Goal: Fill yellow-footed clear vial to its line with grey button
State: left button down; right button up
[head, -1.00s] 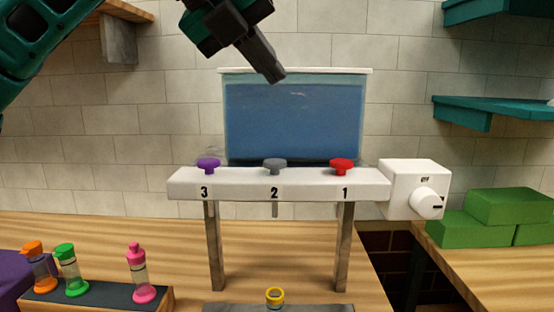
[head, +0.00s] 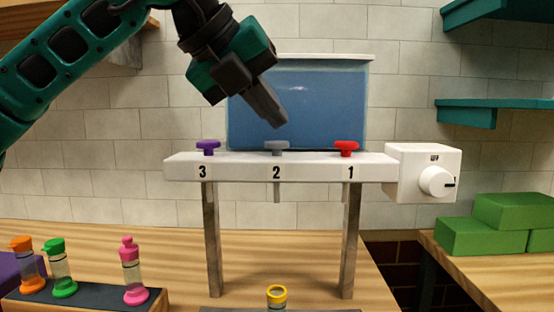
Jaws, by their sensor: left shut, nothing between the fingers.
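The grey button (head: 276,147) sits on top of the white dispenser bar (head: 375,167), above the label 2 and a nozzle (head: 277,194). My left gripper (head: 279,119) is shut and empty, its fingertips just above the grey button and apart from it. A vial with a yellow ring (head: 277,294) stands at the bottom edge, below the nozzle. Its lower part is cut off, so its foot, line and fill level cannot be seen. My right gripper is not in view.
A purple button (head: 208,147) and a red button (head: 346,148) flank the grey one. A blue tank (head: 315,100) stands behind. A white dial box (head: 410,172) is at the right. Orange, green and pink vials (head: 133,272) stand in a rack at left. Green blocks (head: 480,236) lie at right.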

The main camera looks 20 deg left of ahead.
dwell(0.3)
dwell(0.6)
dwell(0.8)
pick_arm(q)
jog(key=shift+f, duration=0.1)
jog(key=shift+f+b, duration=0.4)
jog(key=shift+b, duration=0.05)
dwell(0.3)
